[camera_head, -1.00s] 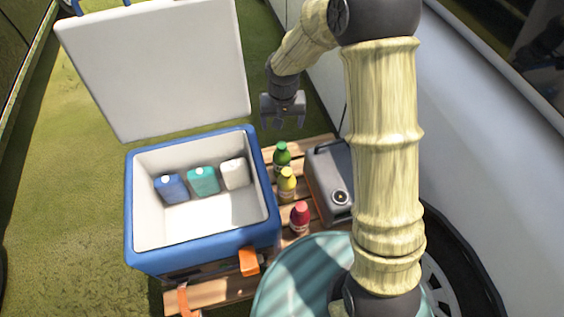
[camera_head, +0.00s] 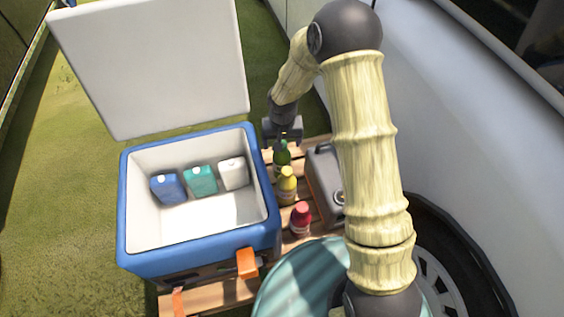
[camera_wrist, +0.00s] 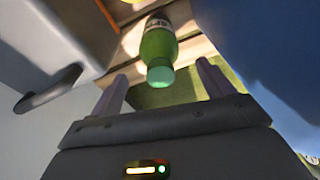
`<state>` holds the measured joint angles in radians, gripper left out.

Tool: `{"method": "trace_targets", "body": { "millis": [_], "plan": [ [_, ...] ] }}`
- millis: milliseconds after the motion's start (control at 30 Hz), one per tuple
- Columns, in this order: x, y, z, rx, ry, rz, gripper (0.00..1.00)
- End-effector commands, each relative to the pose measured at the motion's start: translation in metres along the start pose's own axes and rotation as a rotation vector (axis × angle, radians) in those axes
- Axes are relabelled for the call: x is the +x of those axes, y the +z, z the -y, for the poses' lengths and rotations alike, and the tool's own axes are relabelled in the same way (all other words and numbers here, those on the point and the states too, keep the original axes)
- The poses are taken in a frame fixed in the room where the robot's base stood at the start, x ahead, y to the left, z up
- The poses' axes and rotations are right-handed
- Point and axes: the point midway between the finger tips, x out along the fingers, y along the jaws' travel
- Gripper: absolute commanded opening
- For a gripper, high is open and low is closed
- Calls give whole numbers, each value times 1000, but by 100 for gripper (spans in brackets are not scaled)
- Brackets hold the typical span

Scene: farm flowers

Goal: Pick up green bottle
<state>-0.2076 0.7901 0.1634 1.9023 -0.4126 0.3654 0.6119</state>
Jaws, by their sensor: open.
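The green bottle (camera_head: 282,157) stands upright on the wooden slats between the cooler and the grey box, at the far end of a row of bottles. In the head view my gripper (camera_head: 283,141) is at its top and partly covers it. In the wrist view the green bottle (camera_wrist: 158,50) shows with its light green cap toward the camera, beyond and between the fingertips. My gripper (camera_wrist: 162,88) is open and empty, one finger to each side of the bottle's line. I cannot tell how far the fingertips are from the cap.
A yellow bottle (camera_head: 287,187) and a red bottle (camera_head: 300,218) stand nearer in the same row. The open blue cooler (camera_head: 130,215), holding several cartons, is close on the left. A grey box (camera_head: 322,180) is close on the right. A white vehicle (camera_head: 470,130) stands beyond it.

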Motion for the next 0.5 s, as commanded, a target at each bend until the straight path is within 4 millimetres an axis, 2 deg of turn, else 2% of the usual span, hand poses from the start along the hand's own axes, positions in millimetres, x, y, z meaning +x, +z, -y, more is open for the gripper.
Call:
{"method": "trace_targets", "body": {
  "millis": [233, 500],
  "plan": [
    [6, 1, 0, 0, 0, 1, 80],
    [46, 3, 0, 0, 0, 2, 80]
  ]
}}
